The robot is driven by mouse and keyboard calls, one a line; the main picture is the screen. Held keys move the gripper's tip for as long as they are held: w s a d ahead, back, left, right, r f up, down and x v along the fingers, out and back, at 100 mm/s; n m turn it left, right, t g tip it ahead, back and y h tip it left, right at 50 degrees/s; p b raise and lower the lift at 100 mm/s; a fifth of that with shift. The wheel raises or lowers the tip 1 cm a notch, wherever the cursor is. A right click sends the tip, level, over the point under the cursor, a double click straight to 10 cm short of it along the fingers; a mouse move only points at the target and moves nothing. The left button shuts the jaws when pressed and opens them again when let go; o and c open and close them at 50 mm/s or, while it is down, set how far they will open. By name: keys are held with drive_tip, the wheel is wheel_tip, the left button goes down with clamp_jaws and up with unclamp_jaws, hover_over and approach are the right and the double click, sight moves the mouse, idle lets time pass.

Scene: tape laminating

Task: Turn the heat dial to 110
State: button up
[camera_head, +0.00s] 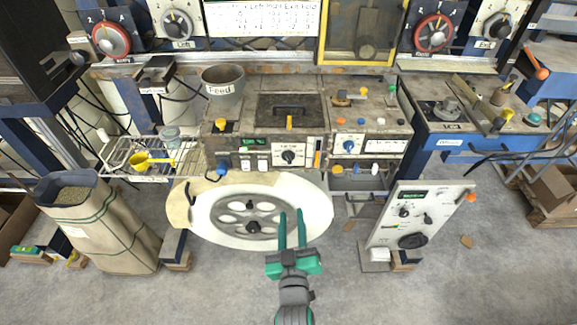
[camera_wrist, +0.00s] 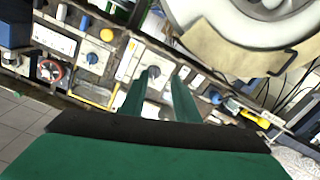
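No label reading heat is legible, so I cannot tell which dial is the heat dial. In the head view a black dial (camera_head: 289,157) sits on a white plate in the middle of the bench front, and a blue dial (camera_head: 349,146) is to its right. My gripper (camera_head: 292,214) is open and empty, below and in front of the bench, over the big wheel's right side. In the wrist view my gripper (camera_wrist: 159,78) has its fingers apart, with a dial (camera_wrist: 153,72) on a pale plate showing beyond and between them. The dial's setting is too small to read.
A large white wheel (camera_head: 213,215) lies below the bench front. A tilted white panel (camera_head: 424,200) with several dark knobs stands at the right. A sack (camera_head: 110,235) stands at the left. Red dials (camera_head: 110,39) and (camera_head: 433,34) are on the upper rack. Grey floor is clear in front.

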approach(289, 161)
drive_tip(key=w, duration=0.8)
drive_tip(key=shift+a+f, duration=0.15)
clamp_jaws()
